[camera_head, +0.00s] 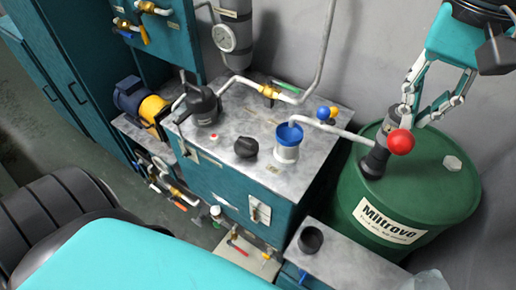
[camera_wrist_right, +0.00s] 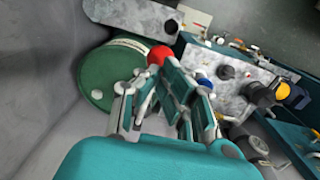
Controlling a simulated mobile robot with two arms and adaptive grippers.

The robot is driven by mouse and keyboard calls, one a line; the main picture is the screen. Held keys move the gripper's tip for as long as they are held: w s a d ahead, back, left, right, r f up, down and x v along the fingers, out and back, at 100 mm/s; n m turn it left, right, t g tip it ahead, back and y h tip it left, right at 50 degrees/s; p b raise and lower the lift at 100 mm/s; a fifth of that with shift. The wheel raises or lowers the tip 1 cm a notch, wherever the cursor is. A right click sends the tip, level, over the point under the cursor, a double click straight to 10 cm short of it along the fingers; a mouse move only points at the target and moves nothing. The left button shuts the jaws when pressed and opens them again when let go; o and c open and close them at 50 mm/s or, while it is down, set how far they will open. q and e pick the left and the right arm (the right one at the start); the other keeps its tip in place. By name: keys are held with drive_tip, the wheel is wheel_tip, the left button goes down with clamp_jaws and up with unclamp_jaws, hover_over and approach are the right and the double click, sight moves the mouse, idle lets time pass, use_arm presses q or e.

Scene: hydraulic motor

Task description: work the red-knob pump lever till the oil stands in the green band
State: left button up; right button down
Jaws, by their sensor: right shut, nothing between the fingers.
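The pump lever's red knob (camera_head: 401,142) sits by the dark pump (camera_head: 375,160) on top of the green drum (camera_head: 400,200). It also shows in the wrist view (camera_wrist_right: 158,55), just beyond the fingers. My right gripper (camera_head: 416,113) is shut and empty, its fingertips just above the knob in the picture. I cannot tell whether they touch it. A white pipe (camera_head: 345,134) runs from the pump toward a white cup with blue inside (camera_head: 288,141) on the teal tank (camera_head: 225,185). I cannot make out the oil level or a green band. My left gripper is out of view.
A blue knob (camera_head: 323,113), a black cap (camera_head: 246,147) and pipes crowd the tank top. A pressure gauge (camera_head: 224,38) hangs above. A grey bench (camera_head: 350,262) with a black cup (camera_head: 310,240) stands in front of the drum. The grey wall is close behind the drum.

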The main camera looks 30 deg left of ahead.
sight(407, 132)
drive_tip(key=shift+f, duration=0.1)
wheel_tip(407, 132, down, 6)
drive_tip(key=b, duration=0.5)
drive_tip(key=shift+f, duration=0.25)
drive_tip(key=shift+r, duration=0.1)
wheel_tip(407, 132, up, 6)
drive_tip(key=p, duration=0.5)
drive_tip(key=shift+r, duration=0.25)
wheel_tip(407, 132, up, 4)
drive_tip(key=p, duration=0.3)
drive_tip(key=shift+r+p, duration=0.1)
drive_tip(key=shift+p, duration=0.3)
